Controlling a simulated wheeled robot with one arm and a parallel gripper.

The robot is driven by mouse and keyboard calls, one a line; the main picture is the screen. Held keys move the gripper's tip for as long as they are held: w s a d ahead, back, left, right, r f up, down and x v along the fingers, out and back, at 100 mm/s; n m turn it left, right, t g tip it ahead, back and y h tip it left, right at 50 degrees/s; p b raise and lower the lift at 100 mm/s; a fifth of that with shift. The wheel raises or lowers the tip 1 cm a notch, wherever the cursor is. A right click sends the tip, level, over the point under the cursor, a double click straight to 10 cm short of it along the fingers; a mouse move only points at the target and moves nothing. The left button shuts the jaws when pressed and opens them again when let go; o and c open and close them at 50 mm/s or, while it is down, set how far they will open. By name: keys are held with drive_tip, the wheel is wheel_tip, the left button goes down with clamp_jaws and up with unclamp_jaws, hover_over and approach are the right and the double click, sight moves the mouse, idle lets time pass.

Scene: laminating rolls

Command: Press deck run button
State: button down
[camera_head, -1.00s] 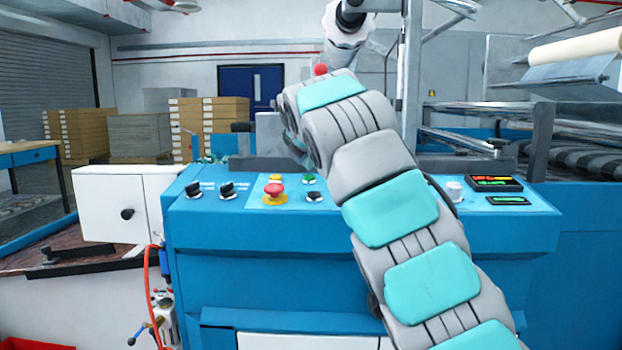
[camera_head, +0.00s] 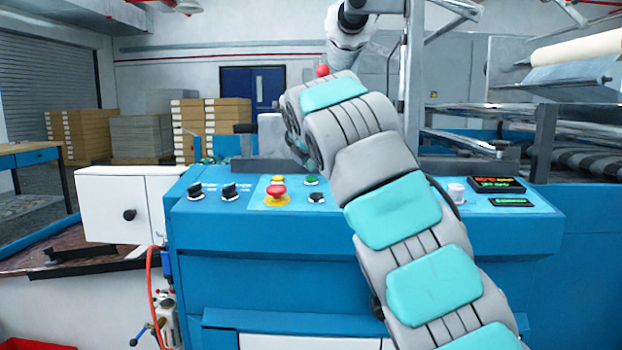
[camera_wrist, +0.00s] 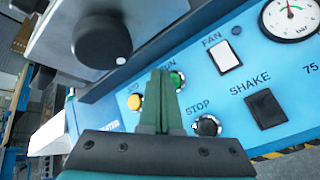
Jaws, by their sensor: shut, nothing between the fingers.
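In the wrist view my gripper (camera_wrist: 160,74) is shut and empty, its green fingers pointing at a blue control panel (camera_wrist: 240,90). A green button (camera_wrist: 178,80) lies just right of the fingertips, under a label partly hidden by them, of which "UN" shows. A yellow button (camera_wrist: 135,102) is left of the fingers and a black button marked STOP (camera_wrist: 207,126) is right of them. I cannot tell whether the fingers touch anything.
In the head view a red mushroom button (camera_head: 276,192) and black knobs (camera_head: 229,191) stand on the console.

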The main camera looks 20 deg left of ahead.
drive_tip(key=shift+f, duration=0.1)
idle(0.7)
drive_tip(key=shift+w+f, duration=0.1)
drive_tip(key=shift+f, duration=0.2)
